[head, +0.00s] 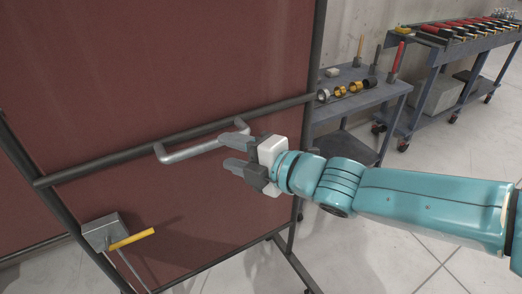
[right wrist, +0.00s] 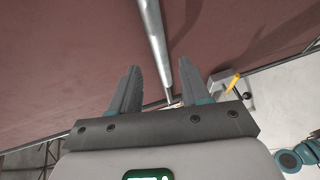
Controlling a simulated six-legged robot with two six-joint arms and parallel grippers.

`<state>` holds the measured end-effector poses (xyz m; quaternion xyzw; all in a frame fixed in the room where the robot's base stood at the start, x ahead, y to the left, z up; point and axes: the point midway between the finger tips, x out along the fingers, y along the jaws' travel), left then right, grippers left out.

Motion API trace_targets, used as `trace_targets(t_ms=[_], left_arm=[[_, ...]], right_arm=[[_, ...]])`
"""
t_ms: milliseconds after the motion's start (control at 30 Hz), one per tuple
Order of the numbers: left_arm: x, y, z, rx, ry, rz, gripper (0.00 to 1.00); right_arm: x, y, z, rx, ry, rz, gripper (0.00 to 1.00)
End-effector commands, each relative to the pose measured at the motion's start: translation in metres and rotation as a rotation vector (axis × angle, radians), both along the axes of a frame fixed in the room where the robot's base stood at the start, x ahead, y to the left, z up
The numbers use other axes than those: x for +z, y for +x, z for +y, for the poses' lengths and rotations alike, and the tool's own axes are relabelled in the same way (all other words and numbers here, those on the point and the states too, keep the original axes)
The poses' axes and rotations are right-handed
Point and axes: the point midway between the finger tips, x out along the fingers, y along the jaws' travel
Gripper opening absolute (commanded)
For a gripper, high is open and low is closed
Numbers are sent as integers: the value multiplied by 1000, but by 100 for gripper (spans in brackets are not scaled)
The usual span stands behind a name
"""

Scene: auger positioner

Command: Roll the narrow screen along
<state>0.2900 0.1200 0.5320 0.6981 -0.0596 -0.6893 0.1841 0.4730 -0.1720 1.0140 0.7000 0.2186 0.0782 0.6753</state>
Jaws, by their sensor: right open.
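The screen (head: 150,70) is a dark red panel in a dark metal frame, filling the left half of the head view. A grey bar handle (head: 195,150) stands out from its crossbar; the handle also shows in the right wrist view (right wrist: 154,35). My right gripper (head: 237,147) is open at the handle's right end. In the right wrist view, the handle runs through the gap between the open fingers (right wrist: 158,70). No grip on it shows, and I cannot tell how deep it sits between them. My left gripper is not in view.
A grey box with a yellow handle (head: 131,239) is low in front of the screen. Behind on the right stand a small blue-grey table (head: 345,104) with rings and tools and a wheeled cart (head: 456,50) with red-handled tools. Tiled floor (head: 410,255) is open at lower right.

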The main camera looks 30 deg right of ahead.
Motion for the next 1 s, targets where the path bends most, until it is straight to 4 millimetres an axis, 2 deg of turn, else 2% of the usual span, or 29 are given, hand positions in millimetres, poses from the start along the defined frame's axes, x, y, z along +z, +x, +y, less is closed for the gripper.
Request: trace_targets(t_ms=[33, 200, 367, 933, 1000], left_arm=[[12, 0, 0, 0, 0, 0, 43], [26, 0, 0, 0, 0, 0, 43], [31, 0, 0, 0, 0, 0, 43], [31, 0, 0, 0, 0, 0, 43], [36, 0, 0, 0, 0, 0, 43]], right_arm=[[9, -12, -8, -6, -1, -1, 46], [14, -44, -21, -5, -1, 0, 46], [15, -59, -29, -3, -1, 0, 46], [13, -64, -30, 0, 0, 0, 46], [17, -63, -30, 0, 1, 4, 46]])
